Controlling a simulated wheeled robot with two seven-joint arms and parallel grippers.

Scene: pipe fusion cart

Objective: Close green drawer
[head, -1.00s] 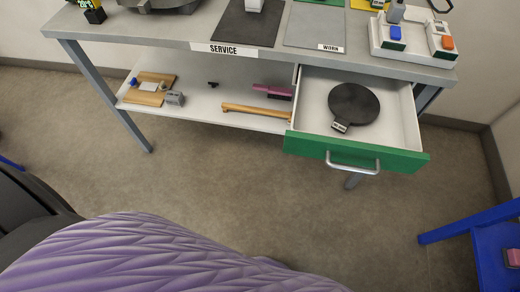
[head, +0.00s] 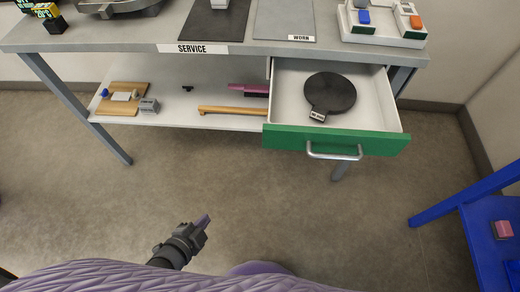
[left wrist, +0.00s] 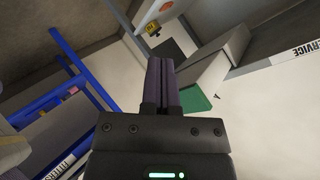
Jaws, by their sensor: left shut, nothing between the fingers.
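The green drawer (head: 290,138) stands pulled open under the right part of the service table, with a silver bar handle (head: 334,155) on its front. A round black plate with a small label (head: 330,94) lies inside it. My left gripper (head: 203,221) is shut and empty, low over the floor, to the left of and nearer than the drawer, apart from it. In the left wrist view its closed fingers (left wrist: 161,82) point up the picture, and a green surface (left wrist: 195,98) shows beside them, partly hidden. My right gripper is not in view.
The service table (head: 130,33) carries mats and a white box with blue and orange buttons (head: 383,22). Its lower shelf (head: 180,112) holds a wooden board and tools. A blue frame (head: 470,195) stands at the right. Floor before the drawer is clear.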

